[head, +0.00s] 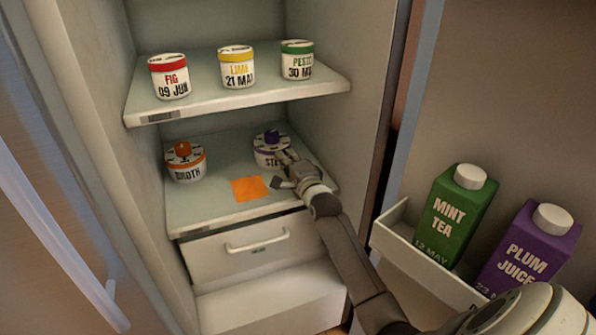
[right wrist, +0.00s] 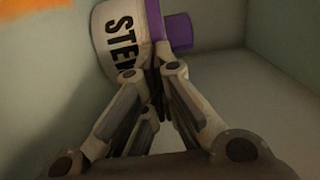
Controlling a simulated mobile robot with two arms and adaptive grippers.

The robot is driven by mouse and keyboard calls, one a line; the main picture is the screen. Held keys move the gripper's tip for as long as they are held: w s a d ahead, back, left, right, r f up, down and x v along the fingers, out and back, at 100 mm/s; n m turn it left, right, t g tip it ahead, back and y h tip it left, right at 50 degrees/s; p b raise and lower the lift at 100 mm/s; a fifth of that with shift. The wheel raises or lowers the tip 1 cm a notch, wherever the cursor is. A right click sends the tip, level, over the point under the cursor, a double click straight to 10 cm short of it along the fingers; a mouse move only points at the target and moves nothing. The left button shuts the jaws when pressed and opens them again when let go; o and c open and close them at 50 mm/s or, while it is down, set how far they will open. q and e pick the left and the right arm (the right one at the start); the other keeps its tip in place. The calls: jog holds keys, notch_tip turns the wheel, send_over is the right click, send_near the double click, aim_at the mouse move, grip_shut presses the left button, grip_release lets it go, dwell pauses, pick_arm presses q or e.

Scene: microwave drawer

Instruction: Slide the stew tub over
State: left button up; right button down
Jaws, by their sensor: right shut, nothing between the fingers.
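The stew tub (head: 266,151), white with a purple band and purple knob, stands on the lower shelf at the right. My right gripper (head: 287,172) is shut and empty, its fingertips close against the front right of the tub. In the right wrist view the tub (right wrist: 122,38) lies just beyond the closed fingertips (right wrist: 152,75); they appear to touch it or nearly so. An orange square (head: 250,189) lies flat on the shelf, in front and to the left of the stew tub. My left gripper is not in view.
A broth tub (head: 186,165) with an orange knob stands at the left of the lower shelf (head: 205,210). Fig (head: 169,80), yellow-lidded (head: 237,70) and pesto (head: 297,62) tubs stand on the shelf above. Mint tea (head: 452,220) and plum juice (head: 527,250) cartons stand in the door bin.

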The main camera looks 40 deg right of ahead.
aim_at(278, 147)
jog(key=w, duration=0.3)
jog(key=w+d+b, duration=0.1)
jog(key=w, duration=0.1)
jog(key=shift+w, duration=0.55)
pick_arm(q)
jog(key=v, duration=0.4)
pick_arm(e)
jog(key=shift+s, duration=0.1)
